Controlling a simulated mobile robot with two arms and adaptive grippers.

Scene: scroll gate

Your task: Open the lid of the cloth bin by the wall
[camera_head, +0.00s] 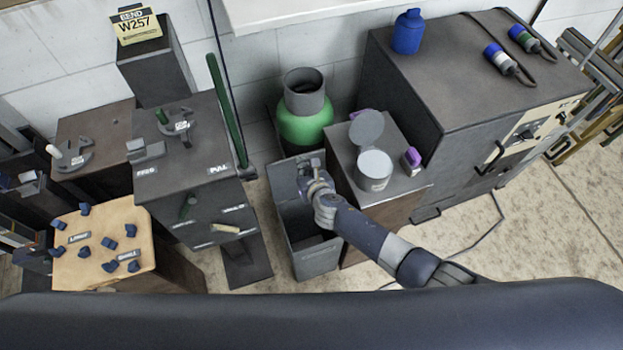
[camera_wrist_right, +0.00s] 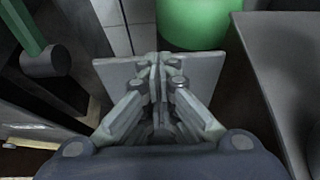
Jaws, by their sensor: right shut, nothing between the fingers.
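The cloth bin (camera_head: 318,262) is a tall grey box on the floor near the wall. Its dark inside shows from above. Its grey lid (camera_head: 284,180) stands raised at the bin's back side; it also shows in the right wrist view as a flat grey panel (camera_wrist_right: 113,72). My right gripper (camera_head: 308,172) is shut and empty, over the back of the bin, with its fingertips (camera_wrist_right: 160,66) in front of the lid. I cannot tell whether they touch it. My forearm hides part of the bin's right side. My left gripper is not in view.
A green gas cylinder (camera_head: 304,127) stands behind the bin. A small cabinet (camera_head: 403,187) with a white can (camera_head: 374,170) is close on the right. A dark grey stand (camera_head: 205,158) with levers is on the left. Open floor lies in front.

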